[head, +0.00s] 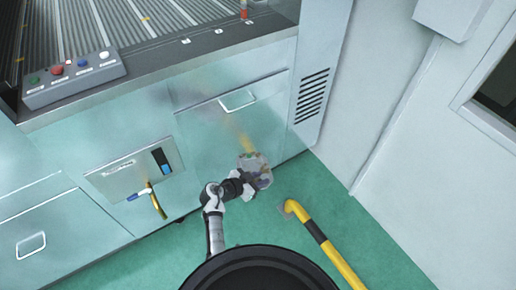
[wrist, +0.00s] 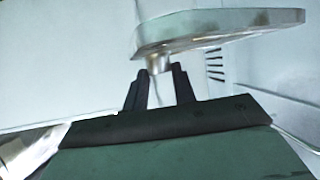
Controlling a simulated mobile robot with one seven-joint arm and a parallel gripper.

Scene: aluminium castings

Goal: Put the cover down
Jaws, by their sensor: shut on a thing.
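The cover (head: 254,166) is a shiny metal plate, held in front of the machine's lower panel in the head view. In the wrist view the cover (wrist: 220,33) spans the top as a pale slab with a short knob below it. My gripper (head: 246,186) is at the cover's lower left side in the head view. In the wrist view my gripper (wrist: 160,78) has its dark fingers shut on the cover's knob. The cover's far face is hidden, and I cannot tell its exact height above the floor.
The pale green machine has a handled panel (head: 232,125) behind the cover and a brass tap (head: 155,200) to the left. A yellow and black rail (head: 322,240) stands to the right. The green floor (head: 345,205) is bare between rail and wall.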

